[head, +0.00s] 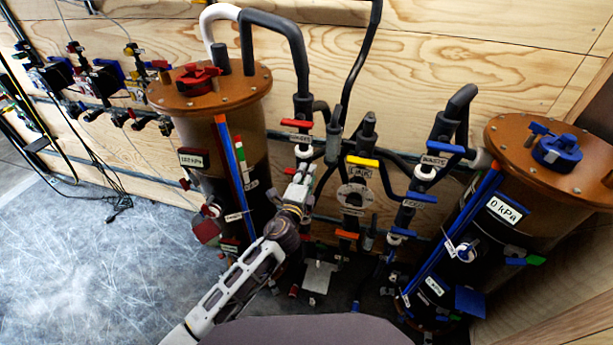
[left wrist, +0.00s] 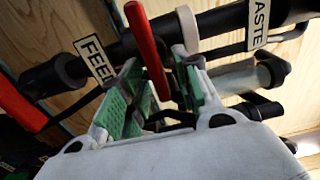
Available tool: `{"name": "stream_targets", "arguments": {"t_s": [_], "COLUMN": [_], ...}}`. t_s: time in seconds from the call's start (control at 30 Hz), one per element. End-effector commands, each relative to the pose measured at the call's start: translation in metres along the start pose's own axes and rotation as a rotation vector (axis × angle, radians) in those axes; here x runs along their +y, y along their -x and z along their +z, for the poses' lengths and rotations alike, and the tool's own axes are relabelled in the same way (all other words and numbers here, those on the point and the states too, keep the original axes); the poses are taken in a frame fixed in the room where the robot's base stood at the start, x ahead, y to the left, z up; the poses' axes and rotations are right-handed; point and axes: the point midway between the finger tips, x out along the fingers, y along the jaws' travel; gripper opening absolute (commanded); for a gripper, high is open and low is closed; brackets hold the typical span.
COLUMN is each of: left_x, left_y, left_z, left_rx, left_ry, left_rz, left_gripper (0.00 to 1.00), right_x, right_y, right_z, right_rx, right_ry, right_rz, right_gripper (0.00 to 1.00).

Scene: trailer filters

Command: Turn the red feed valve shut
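The red feed valve handle (left wrist: 148,45) shows in the left wrist view as a long red lever, with a label reading FEED (left wrist: 95,62) to its left. My left gripper (left wrist: 158,68) is open, with its green-padded fingers on either side of the lever and gaps visible. In the head view my left gripper (head: 300,192) is among the pipes right of the red-capped filter (head: 212,88), and it hides much of the valve. A bit of red handle (head: 291,171) shows just above it. My right gripper is not in view.
Another red handle (head: 296,123) is higher on the same pipe. A yellow handle (head: 362,161) and a blue handle (head: 445,147) are to the right. The blue-capped filter (head: 545,230) stands at the far right. The floor (head: 100,270) at left is mostly clear.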

Motion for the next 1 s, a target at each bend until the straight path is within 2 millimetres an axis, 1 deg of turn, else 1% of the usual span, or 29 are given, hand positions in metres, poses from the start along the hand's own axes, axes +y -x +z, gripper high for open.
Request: {"name": "stream_targets", "arguments": {"t_s": [0.07,0.17,0.37,1.0], "left_x": [0.0,0.0,0.001,0.001], "left_y": [0.0,0.001,0.01,0.068], "left_z": [0.0,0.0,0.0,0.0], "left_rx": [0.0,0.0,0.0,-0.001], "left_ry": [0.001,0.001,0.001,0.0], "left_rz": [0.0,0.0,0.0,0.001], "left_gripper": [0.32,0.32,0.32,0.32], "right_x": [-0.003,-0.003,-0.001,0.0], "right_y": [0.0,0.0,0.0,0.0], "right_z": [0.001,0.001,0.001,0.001], "right_rx": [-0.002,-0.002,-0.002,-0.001], "right_ry": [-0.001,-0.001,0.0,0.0], "right_rz": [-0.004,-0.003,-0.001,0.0], "right_gripper": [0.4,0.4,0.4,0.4]}}
